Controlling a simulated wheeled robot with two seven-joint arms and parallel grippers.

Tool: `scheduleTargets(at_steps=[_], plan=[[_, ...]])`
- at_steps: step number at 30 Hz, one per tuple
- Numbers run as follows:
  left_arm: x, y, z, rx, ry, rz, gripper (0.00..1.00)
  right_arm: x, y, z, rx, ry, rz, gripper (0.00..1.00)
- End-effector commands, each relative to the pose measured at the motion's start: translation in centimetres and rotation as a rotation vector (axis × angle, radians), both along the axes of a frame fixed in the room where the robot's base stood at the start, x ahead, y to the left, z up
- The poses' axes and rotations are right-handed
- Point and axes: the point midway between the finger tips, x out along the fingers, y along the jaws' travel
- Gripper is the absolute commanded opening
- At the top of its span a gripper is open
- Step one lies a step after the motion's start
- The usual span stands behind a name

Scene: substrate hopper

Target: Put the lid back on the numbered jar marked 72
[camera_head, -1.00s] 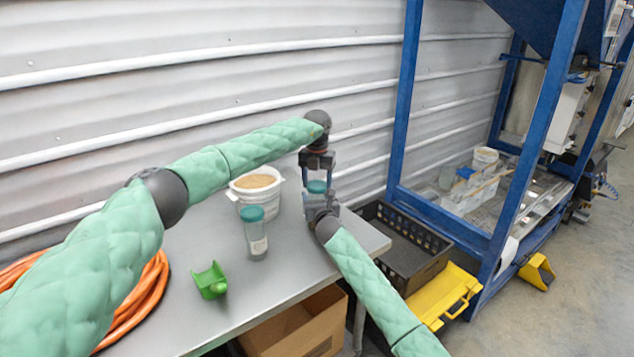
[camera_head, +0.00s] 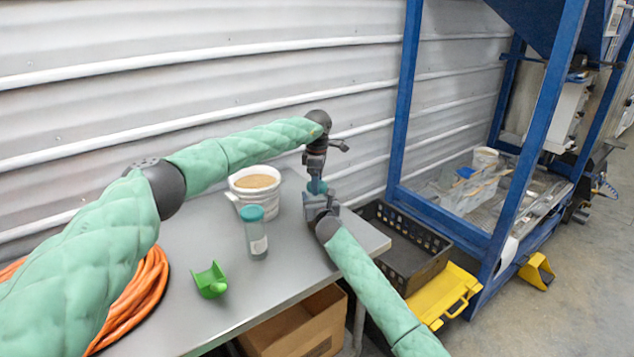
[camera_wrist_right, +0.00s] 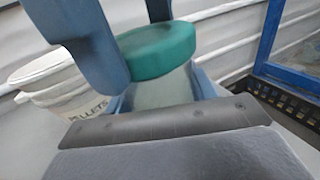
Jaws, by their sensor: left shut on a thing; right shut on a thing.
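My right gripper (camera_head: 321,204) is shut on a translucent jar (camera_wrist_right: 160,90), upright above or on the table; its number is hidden. My left gripper (camera_head: 316,184) comes down from above, shut on a teal lid (camera_wrist_right: 155,50). The lid is at the jar's mouth in the right wrist view; I cannot tell whether it is fully seated. Left gripper fingers stand on either side of the lid there. A second clear jar (camera_head: 257,242) with a teal lid (camera_head: 252,213) stands on the table to the left; its label is too small to read.
A green scoop (camera_head: 210,281) lies near the front of the grey table (camera_head: 190,325). An orange hose (camera_head: 140,302) lies at left. A black crate (camera_head: 405,255) and blue frame (camera_head: 400,120) are at right.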

Motion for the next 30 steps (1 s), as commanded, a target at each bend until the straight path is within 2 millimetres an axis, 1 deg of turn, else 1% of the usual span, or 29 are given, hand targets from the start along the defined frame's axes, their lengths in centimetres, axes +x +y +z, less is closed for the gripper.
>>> scheduleTargets(at_steps=[30], plan=[[0.29, 0.29, 0.15, 0.004, -0.006, -1.429, 0.41, -0.08, 0.0, -0.22, -0.001, 0.002, 0.0, 0.0]])
